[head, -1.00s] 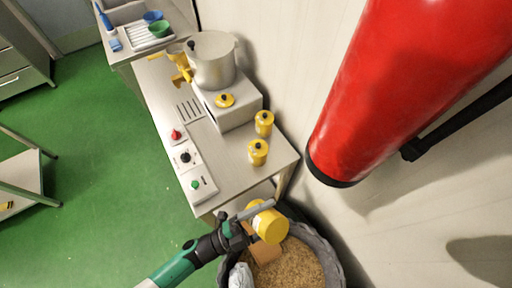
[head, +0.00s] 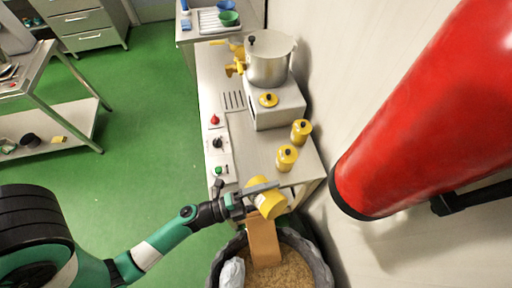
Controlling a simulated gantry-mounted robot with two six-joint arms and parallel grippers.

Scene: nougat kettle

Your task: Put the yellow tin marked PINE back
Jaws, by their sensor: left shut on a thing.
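My left gripper (head: 252,198) is shut on a yellow tin (head: 267,204), which it holds tilted in front of the near end of the counter, above a round bin. No marking can be read on this tin. My right gripper is not in view.
A metal kettle (head: 268,62) stands on a grey block (head: 278,108) on the counter (head: 252,150). A round bin (head: 318,262) of brown grain stands below the held tin. A large red cylinder (head: 420,110) hangs at right. Green floor at left is open.

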